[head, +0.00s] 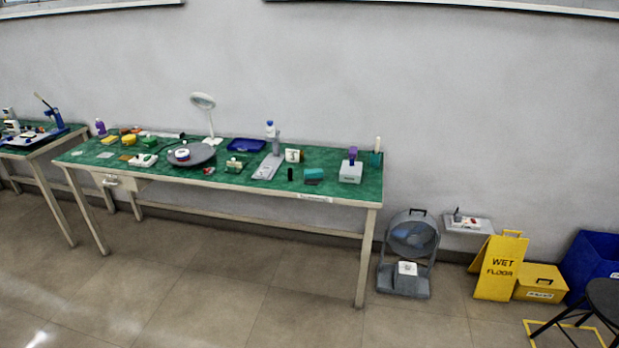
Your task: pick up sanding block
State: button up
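A long workbench with a green top (215,176) stands against the wall, with many small items on it. I cannot tell for sure which is the sanding block. A teal block (314,173) with a dark grey underside or mat below it lies near the front edge, right of the middle. A small brown flat piece (127,157) lies at the left end, near a yellow round item (128,140). My gripper is not in view.
A desk lamp (204,103), a blue tray (246,145) and a grey round plate (198,155) are on the bench. A grey fan (412,237), a yellow wet floor sign (501,265), a yellow box (540,283) and a black stool (603,297) stand right. The floor in front is clear.

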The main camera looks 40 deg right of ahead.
aim_at(311, 174)
jog(key=z, duration=0.3)
jog(key=i, duration=1)
jog(key=u, duration=0.3)
